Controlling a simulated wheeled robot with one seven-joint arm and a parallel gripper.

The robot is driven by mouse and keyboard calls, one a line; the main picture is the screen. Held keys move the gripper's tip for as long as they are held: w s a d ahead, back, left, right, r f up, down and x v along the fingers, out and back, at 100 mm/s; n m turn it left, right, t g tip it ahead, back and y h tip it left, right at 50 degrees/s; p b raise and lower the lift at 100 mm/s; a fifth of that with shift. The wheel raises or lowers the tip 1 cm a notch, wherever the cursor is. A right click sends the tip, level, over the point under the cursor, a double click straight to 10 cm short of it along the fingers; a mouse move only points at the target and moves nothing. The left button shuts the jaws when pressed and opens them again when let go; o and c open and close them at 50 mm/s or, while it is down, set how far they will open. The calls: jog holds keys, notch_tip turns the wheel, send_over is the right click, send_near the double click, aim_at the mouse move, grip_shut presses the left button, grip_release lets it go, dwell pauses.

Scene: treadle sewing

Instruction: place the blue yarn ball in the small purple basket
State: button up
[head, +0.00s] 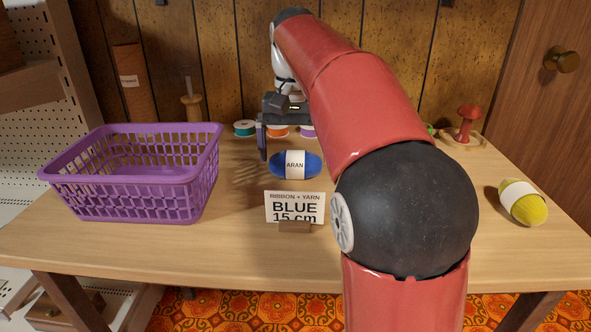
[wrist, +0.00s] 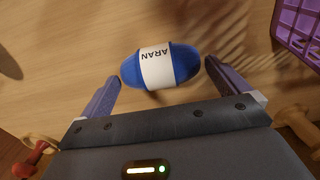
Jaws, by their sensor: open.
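The blue yarn ball (head: 309,165) lies on the wooden table, with a white band reading "ARAN" around its middle. It also shows in the wrist view (wrist: 187,68), just ahead of my gripper. The purple basket (head: 140,205) stands at the left of the table and looks empty; its corner shows at the upper right of the wrist view (wrist: 285,38). My gripper (wrist: 168,83) is open, its purple fingers apart, one toward each end of the ball. Nothing is held. In the head view one finger (head: 262,142) shows left of the ball; my arm hides the other.
A card reading "BLUE 15 cm" (head: 294,207) stands in front of the ball. Ribbon spools (head: 277,130) lie behind it. A yellow yarn ball (head: 523,202) lies at the right, and a red wooden peg (head: 466,124) stands at the back right. Bare table lies between basket and card.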

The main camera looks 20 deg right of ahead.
jog(key=shift+f, duration=0.8)
jog(key=shift+c, duration=0.4)
jog(key=shift+r, duration=0.1)
jog(key=c, duration=0.7)
